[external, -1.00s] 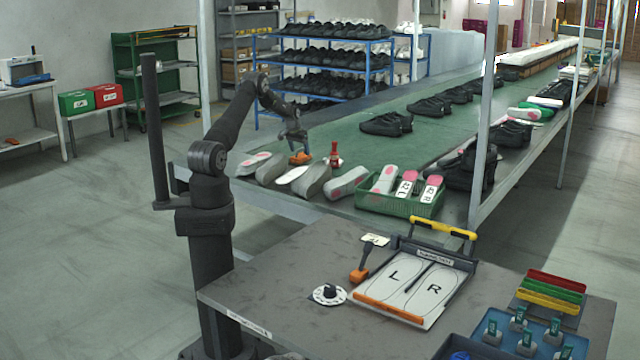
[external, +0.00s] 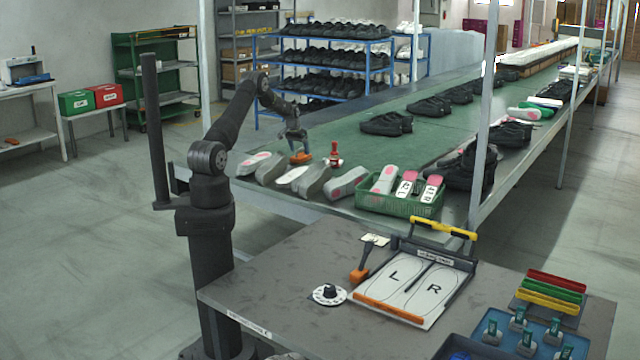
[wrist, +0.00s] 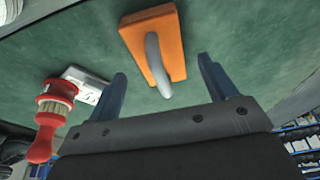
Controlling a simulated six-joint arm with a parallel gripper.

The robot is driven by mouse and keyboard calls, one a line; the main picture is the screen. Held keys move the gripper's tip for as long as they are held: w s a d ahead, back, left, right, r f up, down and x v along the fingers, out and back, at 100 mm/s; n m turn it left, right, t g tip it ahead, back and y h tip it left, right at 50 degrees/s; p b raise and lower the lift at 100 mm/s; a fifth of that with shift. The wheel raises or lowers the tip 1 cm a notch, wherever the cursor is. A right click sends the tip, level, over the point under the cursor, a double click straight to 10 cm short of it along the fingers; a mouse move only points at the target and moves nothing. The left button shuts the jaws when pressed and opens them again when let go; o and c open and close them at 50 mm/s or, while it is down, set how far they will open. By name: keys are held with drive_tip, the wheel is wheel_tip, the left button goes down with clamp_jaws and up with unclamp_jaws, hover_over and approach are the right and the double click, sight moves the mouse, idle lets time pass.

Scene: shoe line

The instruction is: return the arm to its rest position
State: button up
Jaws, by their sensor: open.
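My gripper (external: 297,141) is over the near left end of the green conveyor belt (external: 440,118), with my arm reaching out from its column at the left. In the wrist view my gripper (wrist: 163,85) has its two blue fingers spread wide with nothing between them. An orange block with a grey curved handle (wrist: 155,45) lies on the belt beyond the fingertips, apart from them. It also shows just below my gripper in the external view (external: 300,158).
A red-handled brush (wrist: 48,125) stands beside the orange block. Several grey insoles (external: 315,180) lie at the belt's near edge, beside a green crate (external: 400,206) of insoles. Black shoes (external: 388,124) line the belt. A table (external: 275,262) holds an L/R board (external: 412,284).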

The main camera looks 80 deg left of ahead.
sight(300, 156)
drive_tip(key=x, duration=0.3)
drive_tip(key=shift+f, duration=0.2)
wheel_tip(300, 156, up, 5)
drive_tip(key=shift+w+f, duration=0.1)
drive_tip(key=shift+w, duration=0.05)
drive_tip(key=w+d+r, duration=0.5)
drive_tip(key=d+r, duration=0.6)
drive_tip(key=r, duration=0.1)
drive_tip(key=w+d+m, duration=0.2)
drive_tip(key=w+d, duration=0.3)
drive_tip(key=d, duration=0.8)
drive_tip(key=w+d+m+h, duration=0.1)
drive_tip(key=w+d, duration=0.4)
drive_tip(key=d, duration=0.7)
drive_tip(key=w+d+m, duration=0.2)
drive_tip(key=w+d, duration=0.3)
drive_tip(key=d, duration=0.8)
drive_tip(key=shift+w+d+r+m+t, duration=0.25)
drive_tip(key=shift+w+d+m+t, duration=0.1)
drive_tip(key=shift+m+t, duration=0.05)
drive_tip(key=s+a+n, duration=0.1)
drive_tip(key=s+a, duration=0.1)
drive_tip(key=a, duration=0.8)
drive_tip(key=s+a+n, duration=0.2)
drive_tip(key=a, duration=0.9)
drive_tip(key=shift+s+f, duration=0.2)
drive_tip(key=shift+s, duration=0.1)
